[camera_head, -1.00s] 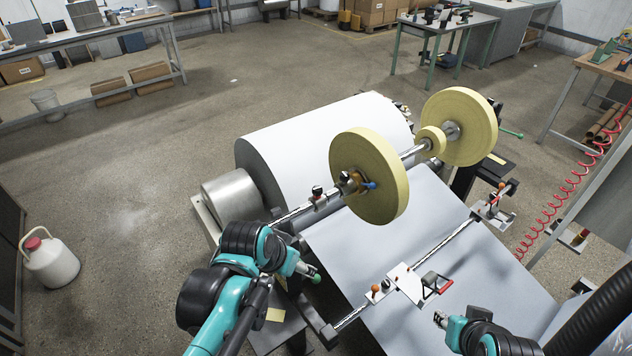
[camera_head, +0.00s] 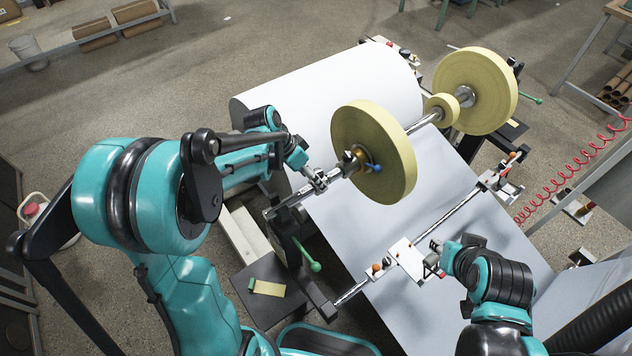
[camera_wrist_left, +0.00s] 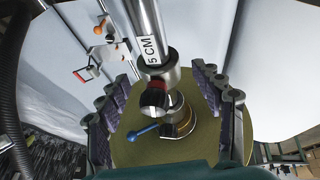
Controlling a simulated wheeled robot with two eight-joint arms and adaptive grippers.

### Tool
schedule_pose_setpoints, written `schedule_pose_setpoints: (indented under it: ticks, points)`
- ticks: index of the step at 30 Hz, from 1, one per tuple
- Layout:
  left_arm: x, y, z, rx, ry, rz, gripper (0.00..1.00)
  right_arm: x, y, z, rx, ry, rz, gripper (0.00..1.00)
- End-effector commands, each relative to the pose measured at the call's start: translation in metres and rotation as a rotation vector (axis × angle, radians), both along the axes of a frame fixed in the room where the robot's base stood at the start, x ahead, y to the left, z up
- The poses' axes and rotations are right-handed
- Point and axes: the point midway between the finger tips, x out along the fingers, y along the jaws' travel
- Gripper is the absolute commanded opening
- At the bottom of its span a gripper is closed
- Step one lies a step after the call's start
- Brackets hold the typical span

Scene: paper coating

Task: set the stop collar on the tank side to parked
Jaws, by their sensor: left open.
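A metal stop collar (camera_wrist_left: 158,75) with a red-and-black knob (camera_wrist_left: 153,97) sits on the steel shaft (camera_wrist_left: 143,22), beside a "5 CM" label. My left gripper (camera_wrist_left: 165,108) is open, with its padded fingers on either side of the shaft and collar, apart from them. In the head view my left gripper (camera_head: 318,178) is at this collar and partly hides it. Beyond it is a yellow tape roll (camera_head: 385,140) with a brass hub and blue lever (camera_head: 376,168). My right gripper (camera_head: 437,258) is by the white slide plate on the lower rail; its jaws are unclear.
The lower rail (camera_head: 450,215) carries a white plate (camera_head: 405,262) and orange-knobbed blocks (camera_head: 377,268) (camera_head: 512,157). A white web (camera_head: 350,225) runs beneath. A green-knobbed lever (camera_head: 314,266) stands below my left arm. A second large yellow roll (camera_head: 475,90) is farther along the shaft.

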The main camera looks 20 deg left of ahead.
Motion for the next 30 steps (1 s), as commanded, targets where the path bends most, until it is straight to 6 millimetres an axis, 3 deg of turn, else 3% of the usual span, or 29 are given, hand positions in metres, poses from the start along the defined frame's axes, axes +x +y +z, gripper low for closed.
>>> schedule_pose_setpoints:
  ticks: [6,15,16,23,27,30]
  points:
    - [0.005,-0.009,-0.023,0.001,-0.001,0.000,0.66,0.000,0.000,-0.008,0.000,0.000,0.000,0.34]
    - [0.005,-0.011,-0.025,0.001,0.000,0.001,0.66,0.000,0.000,-0.008,0.000,0.000,0.000,0.34]
    - [0.005,-0.011,-0.025,0.001,0.000,0.001,0.64,0.000,0.000,-0.008,0.000,0.000,0.000,0.34]
    - [0.005,-0.011,-0.025,0.001,0.000,0.001,0.03,0.000,0.000,-0.008,0.000,0.000,0.000,0.34]
    - [0.002,-0.008,-0.025,0.001,0.000,0.003,0.00,0.000,0.000,-0.008,0.000,0.000,0.000,0.34]
    - [-0.011,0.003,-0.025,0.001,0.000,0.004,0.00,0.000,0.000,-0.009,0.000,0.000,0.000,0.34]
